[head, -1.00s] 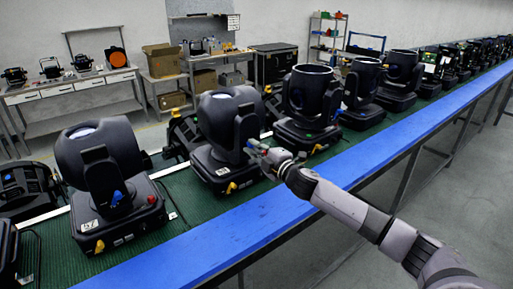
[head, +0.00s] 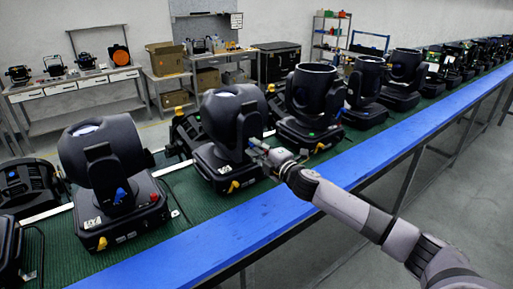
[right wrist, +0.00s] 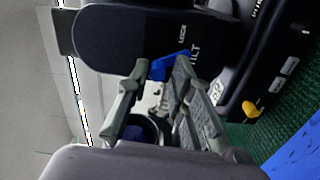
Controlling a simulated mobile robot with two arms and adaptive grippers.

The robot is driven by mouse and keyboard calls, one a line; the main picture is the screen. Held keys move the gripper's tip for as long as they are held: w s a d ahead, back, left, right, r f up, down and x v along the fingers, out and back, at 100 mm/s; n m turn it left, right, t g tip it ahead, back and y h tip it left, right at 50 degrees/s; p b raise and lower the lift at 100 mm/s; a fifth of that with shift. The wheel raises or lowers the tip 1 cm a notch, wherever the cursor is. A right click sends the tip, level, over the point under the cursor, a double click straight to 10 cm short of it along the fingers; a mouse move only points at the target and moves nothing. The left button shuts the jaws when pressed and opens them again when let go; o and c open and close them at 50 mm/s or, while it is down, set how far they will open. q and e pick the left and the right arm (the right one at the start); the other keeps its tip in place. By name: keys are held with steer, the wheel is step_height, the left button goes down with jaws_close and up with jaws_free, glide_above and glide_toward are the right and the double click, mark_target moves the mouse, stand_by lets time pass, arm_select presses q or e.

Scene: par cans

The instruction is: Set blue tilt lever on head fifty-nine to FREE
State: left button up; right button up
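The moving head (head: 225,115) in front of my right gripper is black, with a yellow lever (head: 232,186) on its base. Its small number plate (right wrist: 217,93) shows in the right wrist view, too blurred to read surely. The blue tilt lever (right wrist: 170,66) sits on the yoke side beside the printed words LOCK and TILT. My right gripper (right wrist: 160,68) is open, with its fingertips on either side of the lever and very close to it. Whether they touch it I cannot tell. In the head view my right gripper (head: 260,149) partly hides the lever. My left gripper is out of view.
A similar moving head (head: 100,155) marked 57 stands to the left, another (head: 313,95) to the right. They stand on a green belt (head: 180,196) with a blue front rail (head: 225,232). The floor in front is clear.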

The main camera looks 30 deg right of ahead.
steer(key=shift+o, duration=1.2)
steer(key=shift+r, duration=0.1)
steer(key=shift+s+d, duration=0.1)
steer(key=shift+s, duration=0.55)
steer(key=s, duration=1)
steer(key=shift+s+d, duration=0.3)
steer(key=shift+d, duration=0.1)
